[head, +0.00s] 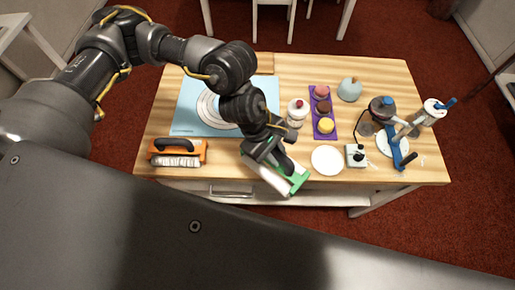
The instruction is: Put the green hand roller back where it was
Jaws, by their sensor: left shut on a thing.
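The green hand roller (298,179) has a green end frame and a pale, long body. It is at the front edge of the table, tilted, with its near end out past the edge. My left gripper (275,157) comes down from above and is shut on it, and the gripper hides part of it. I cannot tell whether the roller touches the tabletop. My right gripper is not in view.
A blue mat (188,124) with white rings lies at the left. A white jar (297,113), a purple tray (333,134) of round cakes and a white plate (327,160) are close to the left gripper. A small box (351,149) and blue-handled equipment (392,148) stand farther right.

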